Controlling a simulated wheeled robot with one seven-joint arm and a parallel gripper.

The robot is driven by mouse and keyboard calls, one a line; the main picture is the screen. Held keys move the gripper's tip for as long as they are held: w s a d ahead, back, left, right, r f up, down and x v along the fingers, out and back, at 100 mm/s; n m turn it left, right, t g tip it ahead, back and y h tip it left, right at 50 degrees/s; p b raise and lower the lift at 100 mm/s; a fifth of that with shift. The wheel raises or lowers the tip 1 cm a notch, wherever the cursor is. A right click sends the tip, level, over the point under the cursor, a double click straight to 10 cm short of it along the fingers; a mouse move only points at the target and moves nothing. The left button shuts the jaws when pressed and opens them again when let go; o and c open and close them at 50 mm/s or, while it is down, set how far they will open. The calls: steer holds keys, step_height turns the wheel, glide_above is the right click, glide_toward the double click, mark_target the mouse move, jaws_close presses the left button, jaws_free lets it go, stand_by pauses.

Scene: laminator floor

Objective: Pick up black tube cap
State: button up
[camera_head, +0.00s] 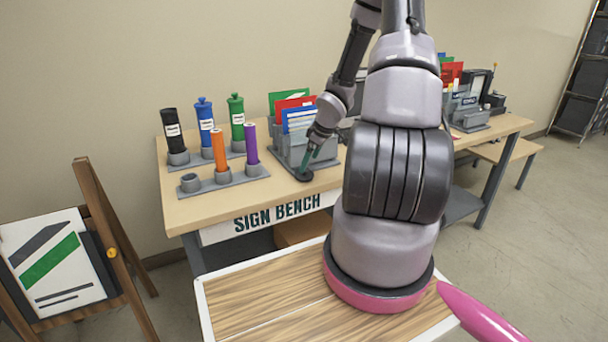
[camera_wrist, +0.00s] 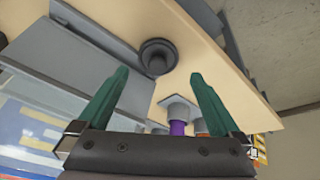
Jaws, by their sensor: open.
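The black tube cap (camera_wrist: 158,57) is a round dark disc with a raised knob, lying on the bench top beside a grey organizer. It also shows in the head view (camera_head: 303,174), near the bench's front edge. My gripper (camera_wrist: 155,85) is open and empty, its two green fingers spread. In the wrist view the cap appears between and beyond the fingertips. In the head view my gripper (camera_head: 306,164) points down just above the cap. I cannot tell the exact gap between fingertips and cap.
The grey organizer (camera_head: 290,155) with coloured folders stands right behind the cap. A grey holder (camera_head: 222,182) with orange (camera_head: 219,150) and purple (camera_head: 251,144) tubes stands to the left. Bare bench top lies between holder and cap.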

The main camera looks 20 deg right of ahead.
mark_target(307, 170)
steer(key=shift+x, duration=2.85)
steer(key=shift+d, duration=0.25)
steer(key=c, duration=1.1)
